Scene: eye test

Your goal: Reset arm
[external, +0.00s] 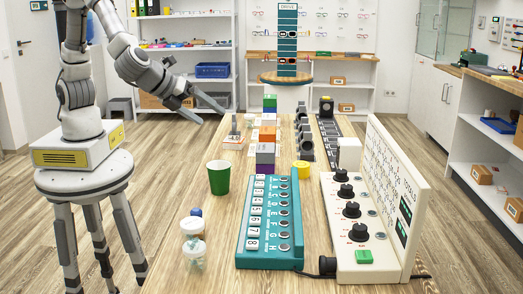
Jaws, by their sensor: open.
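My gripper (206,104) is in the external view, at the end of my grey arm, left of the middle. Its two long fingers point down and to the right. The fingers are apart, and nothing shows between them. In the picture it hangs in front of the far shelf, above and left of the table (222,262). My arm is bent at the elbow and rises out of the top of the view.
On the table are a green cup (219,178), a teal button panel (269,235), a white knob console (352,225), a stack of coloured blocks (267,135) and a yellow round thing (301,170). Small jars (194,251) stand near the left edge. Wooden floor (172,160) lies left of the table.

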